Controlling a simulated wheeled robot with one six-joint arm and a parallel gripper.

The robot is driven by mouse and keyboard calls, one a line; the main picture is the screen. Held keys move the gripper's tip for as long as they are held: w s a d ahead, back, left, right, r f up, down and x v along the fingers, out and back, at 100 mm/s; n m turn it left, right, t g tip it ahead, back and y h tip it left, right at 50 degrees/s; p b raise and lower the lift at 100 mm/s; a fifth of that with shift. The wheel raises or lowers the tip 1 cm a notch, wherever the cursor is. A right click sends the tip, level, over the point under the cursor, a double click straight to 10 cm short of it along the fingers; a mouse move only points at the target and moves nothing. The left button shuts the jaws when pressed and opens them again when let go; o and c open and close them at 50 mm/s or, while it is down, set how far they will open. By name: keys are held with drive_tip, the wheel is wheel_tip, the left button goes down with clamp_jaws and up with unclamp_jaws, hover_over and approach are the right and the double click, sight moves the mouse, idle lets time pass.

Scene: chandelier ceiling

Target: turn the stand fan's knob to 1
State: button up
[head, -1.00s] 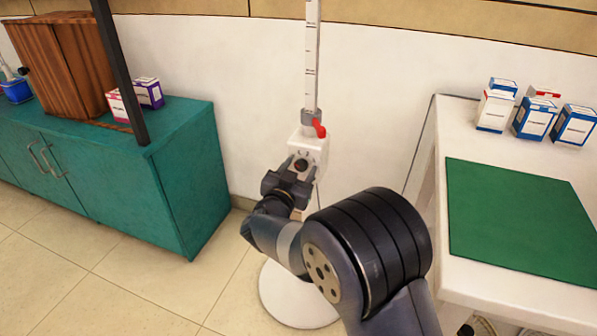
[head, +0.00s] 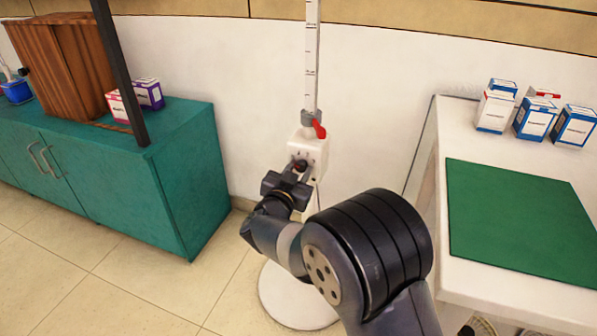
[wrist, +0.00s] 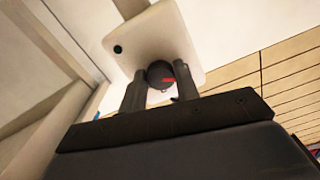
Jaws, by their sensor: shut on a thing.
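The stand fan's white control box (head: 309,147) sits on its upright pole (head: 312,60), above a round white base (head: 285,296). The dark round knob (head: 300,165) is on the box's front. In the wrist view the knob (wrist: 157,72) shows a red mark on its right part. My gripper (head: 296,172) is shut on the knob, with one finger on each side of it in the wrist view (wrist: 160,82). Small marks show on the box above the knob, too small to read. The fan's head is out of view.
A green cabinet (head: 120,190) with a wooden box and small cartons stands at left. A white table (head: 441,190) with a green mat (head: 520,220) and several cartons stands at right. A dark post (head: 120,75) rises at left. Tiled floor is clear in front of the cabinet.

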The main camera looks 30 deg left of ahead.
drive_tip(key=m+b, duration=0.1)
drive_tip(key=m, duration=0.3)
drive_tip(key=shift+m, duration=0.3)
drive_tip(key=shift+a+m+b, duration=0.1)
drive_tip(key=shift+m+b, duration=0.85)
drive_tip(key=shift+m, duration=0.65)
drive_tip(key=o, duration=1)
